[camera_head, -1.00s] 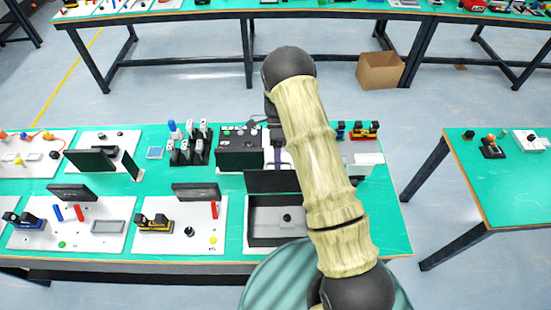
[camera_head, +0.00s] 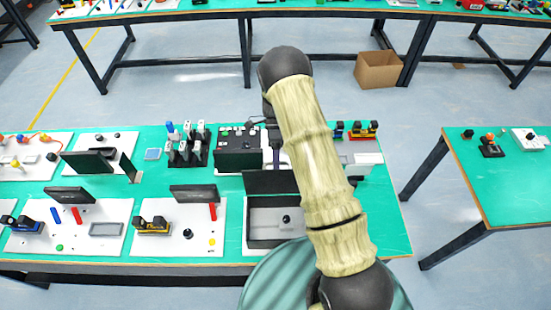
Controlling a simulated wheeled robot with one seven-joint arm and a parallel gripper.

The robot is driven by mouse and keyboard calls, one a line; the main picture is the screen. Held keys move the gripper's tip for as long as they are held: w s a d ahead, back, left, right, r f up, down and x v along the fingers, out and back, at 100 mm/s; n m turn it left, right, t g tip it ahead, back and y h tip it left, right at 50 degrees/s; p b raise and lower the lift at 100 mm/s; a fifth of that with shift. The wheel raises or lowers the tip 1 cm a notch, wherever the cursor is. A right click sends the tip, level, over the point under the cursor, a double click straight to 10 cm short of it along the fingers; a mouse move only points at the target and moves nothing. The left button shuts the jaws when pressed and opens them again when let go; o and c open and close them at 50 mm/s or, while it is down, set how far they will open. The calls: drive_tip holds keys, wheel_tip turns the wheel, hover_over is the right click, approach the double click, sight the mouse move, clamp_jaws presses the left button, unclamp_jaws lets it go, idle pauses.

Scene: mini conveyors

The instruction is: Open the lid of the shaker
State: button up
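No object is clearly marked as the shaker, and I cannot tell which one it is. An open grey box (camera_head: 263,236) with a round black knob (camera_head: 286,219) inside stands at the front of the green table. A dark upright panel (camera_head: 262,181) rises at its back edge, like a raised lid. A dark box with buttons (camera_head: 238,158) stands behind it. My arm crosses in front of the right part of these things. The end of my arm, with my gripper (camera_head: 276,156), points down beside the dark box's right side. The fingers are too small and hidden to read.
White boards with dark screens and small parts fill the left of the table (camera_head: 390,222). A rack of upright white switches (camera_head: 187,148) stands left of the dark box. Small coloured blocks (camera_head: 362,132) lie right of my arm. The table's front right is clear.

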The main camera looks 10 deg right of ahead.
drive_tip(key=v, duration=1.7)
drive_tip(key=shift+w+b, duration=0.25)
drive_tip(key=shift+b, duration=0.05)
drive_tip(key=shift+a, duration=0.1)
